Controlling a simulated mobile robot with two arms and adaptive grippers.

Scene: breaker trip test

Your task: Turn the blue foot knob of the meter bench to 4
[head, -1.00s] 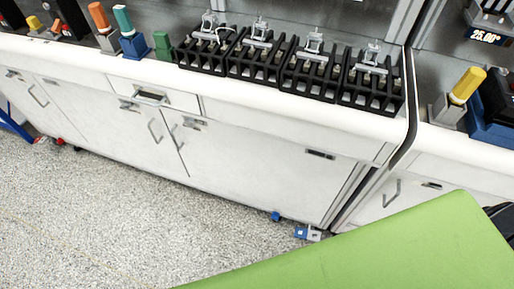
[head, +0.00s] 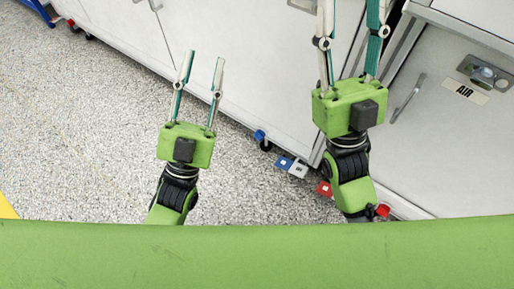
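A small blue knob (head: 259,135) sits low at the foot of the white bench cabinet (head: 240,75) in the head view. I cannot read any numbers on it. My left gripper (head: 206,58) is open and empty, in front of the cabinet, to the left of the blue knob in the picture. My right gripper (head: 352,25) stands with its fingers apart to the right of the knob; its fingertips run out of the top of the picture. Nothing shows between its visible fingers.
A blue-and-white foot piece (head: 291,166) and a red one (head: 324,188) lie by the cabinet's bottom corner. The speckled floor (head: 80,130) at left is clear.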

